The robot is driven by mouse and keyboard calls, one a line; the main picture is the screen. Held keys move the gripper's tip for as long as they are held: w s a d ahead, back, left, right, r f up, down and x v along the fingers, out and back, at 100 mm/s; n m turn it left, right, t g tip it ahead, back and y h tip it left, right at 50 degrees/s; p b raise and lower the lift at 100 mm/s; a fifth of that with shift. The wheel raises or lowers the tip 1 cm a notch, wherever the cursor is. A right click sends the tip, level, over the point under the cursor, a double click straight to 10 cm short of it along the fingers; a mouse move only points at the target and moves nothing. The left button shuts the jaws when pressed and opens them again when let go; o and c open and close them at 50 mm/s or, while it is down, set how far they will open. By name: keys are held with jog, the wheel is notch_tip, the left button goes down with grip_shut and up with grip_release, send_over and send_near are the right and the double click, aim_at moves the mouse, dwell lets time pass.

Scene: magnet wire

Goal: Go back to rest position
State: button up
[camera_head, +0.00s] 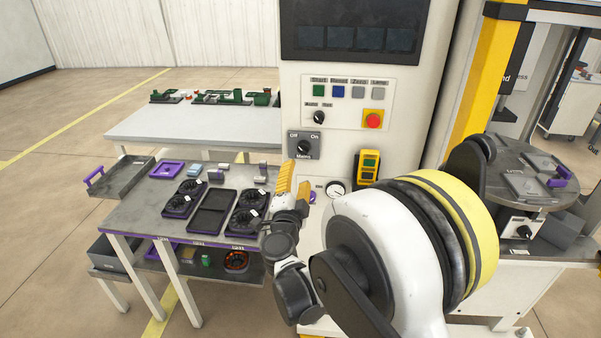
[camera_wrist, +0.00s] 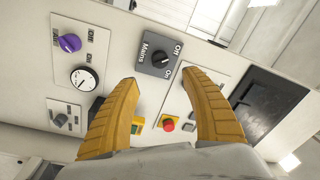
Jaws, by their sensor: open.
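My gripper (camera_wrist: 160,88) is open and empty in the wrist view, its two yellow ribbed fingers spread apart in front of the control cabinet. The grey mains switch (camera_wrist: 160,55) with its black knob shows beyond and between the fingertips, apart from them. In the head view my gripper (camera_head: 294,190) is in front of the white cabinet (camera_head: 290,100), below the mains switch (camera_head: 305,145), at the right edge of the work table (camera_head: 150,215). My arm fills the lower right and hides part of the cabinet.
The work table holds black trays (camera_head: 212,211) with dark round parts and a purple frame (camera_head: 166,168). A white table (camera_head: 200,124) stands behind. A red stop button (camera_head: 373,119) and a gauge (camera_head: 335,188) are on the cabinet. A round table (camera_head: 528,180) stands at right.

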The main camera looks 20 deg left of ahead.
jog(key=shift+r, duration=0.1)
jog(key=d+r+n+y, duration=0.3)
jog(key=d+r+n, duration=0.3)
jog(key=r, duration=0.6)
jog(key=s+d+r+n+g+y, duration=0.1)
jog(key=s+d+r+n+g, duration=0.25)
jog(key=d, duration=0.65)
jog(key=s+d+f+g+h, duration=0.2)
jog(key=s+d+f, duration=0.3)
jog(key=s+d, duration=0.3)
jog(key=s+d+f+g+h, duration=0.3)
jog(key=s+d, duration=0.5)
jog(key=d, duration=0.3)
jog(key=s+d+f+g+h, duration=0.3)
jog(key=s+d+f, duration=0.3)
jog(key=s+d, duration=0.3)
jog(key=shift+d+f, duration=0.3)
jog(key=shift+d, duration=0.05)
